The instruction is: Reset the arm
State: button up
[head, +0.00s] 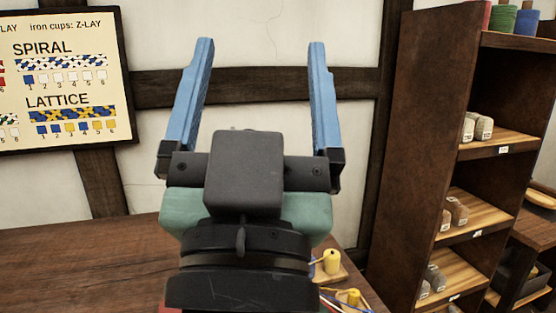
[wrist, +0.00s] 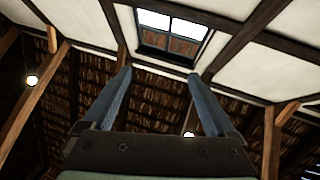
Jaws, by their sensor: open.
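My gripper (head: 258,62) is raised in front of my body in the head view, its two blue fingers pointing up and spread wide apart. It is open and nothing is between the fingers. The gripper (wrist: 158,80) also shows in the wrist view, which looks up at the roof. My arm and gripper hide much of the wooden table (head: 80,255) below and behind them.
Yellow spools (head: 332,262) on small wooden bases and coloured cords lie at the table's right end. A tall brown shelf (head: 425,150) with several bundles stands at the right. A pattern board (head: 60,80) hangs on the left wall. The table's left part looks clear.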

notch_tip(320, 180, up, 21)
jog(key=s+d+t+p, duration=0.1)
jog(key=s+p, duration=0.2)
jog(key=p, duration=1.4)
jog(key=shift+d+n, duration=0.15)
jog(key=shift+n, duration=0.25)
jog(key=shift+f, duration=0.1)
